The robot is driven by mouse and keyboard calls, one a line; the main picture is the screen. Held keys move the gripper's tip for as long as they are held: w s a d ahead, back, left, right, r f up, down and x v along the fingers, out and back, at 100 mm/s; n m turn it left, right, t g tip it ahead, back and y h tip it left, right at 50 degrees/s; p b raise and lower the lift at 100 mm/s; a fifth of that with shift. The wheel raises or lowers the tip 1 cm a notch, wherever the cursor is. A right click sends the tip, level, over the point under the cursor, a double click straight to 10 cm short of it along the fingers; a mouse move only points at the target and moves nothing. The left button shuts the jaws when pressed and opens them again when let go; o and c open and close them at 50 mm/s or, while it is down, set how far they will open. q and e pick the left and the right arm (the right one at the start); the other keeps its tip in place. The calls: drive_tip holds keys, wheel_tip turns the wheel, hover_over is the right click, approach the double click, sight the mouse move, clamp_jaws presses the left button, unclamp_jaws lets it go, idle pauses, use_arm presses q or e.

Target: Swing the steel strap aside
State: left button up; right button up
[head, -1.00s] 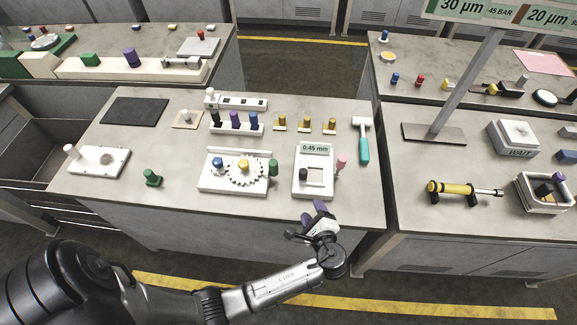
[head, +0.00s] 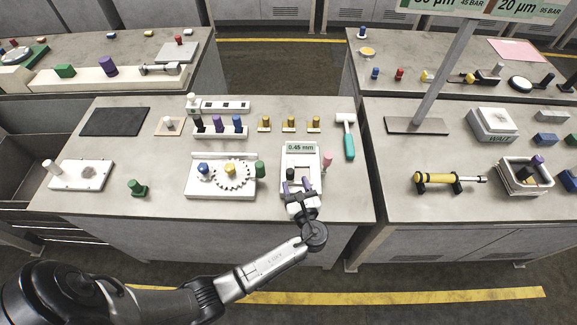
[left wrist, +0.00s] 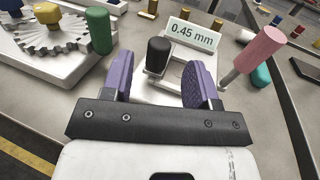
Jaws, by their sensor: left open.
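My left gripper (head: 296,187) is open over the near part of the white fixture (head: 287,160) marked 0.45 mm. In the left wrist view its purple fingers (left wrist: 160,76) stand apart. A black knob (left wrist: 158,52) on a small metal piece shows in the gap between them, apart from both fingers; it also shows in the head view (head: 290,174). A pink-handled pin (left wrist: 254,54) leans to the right of the fingers, also in the head view (head: 327,160). I cannot clearly make out the steel strap; my gripper hides part of the fixture. My right gripper is not in view.
A white gear fixture (head: 207,190) with a green knob (head: 260,169) stands close on the left. A teal-handled hammer (head: 349,147) lies to the right. Several yellow pegs (head: 290,124) stand behind. The bench front between the green clamp (head: 137,188) and gear fixture is clear.

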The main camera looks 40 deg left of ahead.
sight(289, 168)
use_arm(q)
drive_tip(key=x, duration=0.7)
drive_tip(key=shift+w+a, duration=0.1)
drive_tip(key=shift+a, duration=0.15)
drive_tip(key=shift+c, duration=0.5)
clamp_jaws()
